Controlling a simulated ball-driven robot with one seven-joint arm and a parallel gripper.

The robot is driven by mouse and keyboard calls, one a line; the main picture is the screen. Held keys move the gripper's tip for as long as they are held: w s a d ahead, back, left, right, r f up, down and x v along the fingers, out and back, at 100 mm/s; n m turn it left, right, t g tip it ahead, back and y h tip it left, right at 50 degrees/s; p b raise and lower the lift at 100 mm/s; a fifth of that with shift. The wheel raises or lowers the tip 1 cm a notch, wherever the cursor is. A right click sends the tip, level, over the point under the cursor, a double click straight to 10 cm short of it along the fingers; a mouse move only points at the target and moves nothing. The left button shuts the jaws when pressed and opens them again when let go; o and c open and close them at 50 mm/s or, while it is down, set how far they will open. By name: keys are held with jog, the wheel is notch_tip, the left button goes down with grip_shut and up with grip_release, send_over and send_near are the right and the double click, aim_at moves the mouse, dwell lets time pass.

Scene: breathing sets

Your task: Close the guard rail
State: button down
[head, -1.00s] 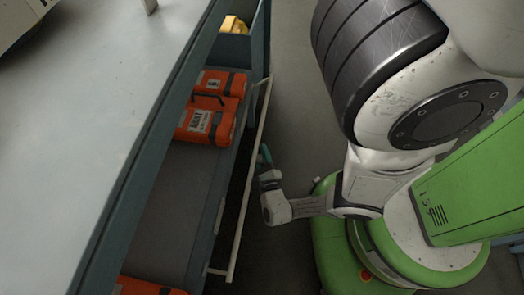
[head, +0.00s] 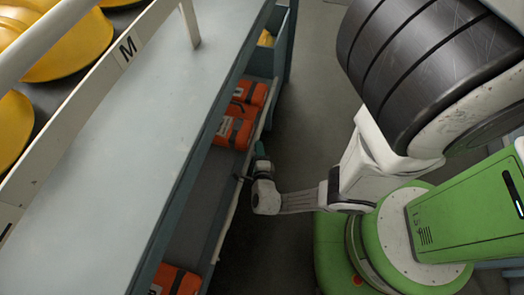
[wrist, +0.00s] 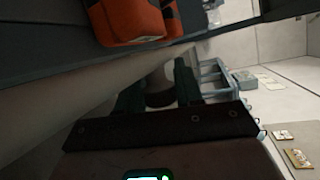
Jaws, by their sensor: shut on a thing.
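The guard rail (head: 226,218) is a long pale bar along the open front of the lower shelf. In the head view it lies close to the shelf's front edge, with a lower part of it visible below my gripper. My gripper (head: 250,164) is at the rail's middle, shut on it, and hides that stretch.
Orange cases (head: 234,132) lie on the lower shelf, with another case (head: 175,281) at the near end. Yellow helmets (head: 75,50) sit behind a white rail marked M on the grey top (head: 130,150). Bare floor (head: 310,110) lies right of the shelf.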

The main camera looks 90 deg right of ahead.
jog(key=shift+w, duration=0.4)
jog(key=c, duration=0.8)
grip_release()
jog(key=shift+s+r, duration=0.1)
jog(key=p+v, duration=0.3)
jog(key=v, duration=0.7)
jog(key=shift+a, duration=0.35)
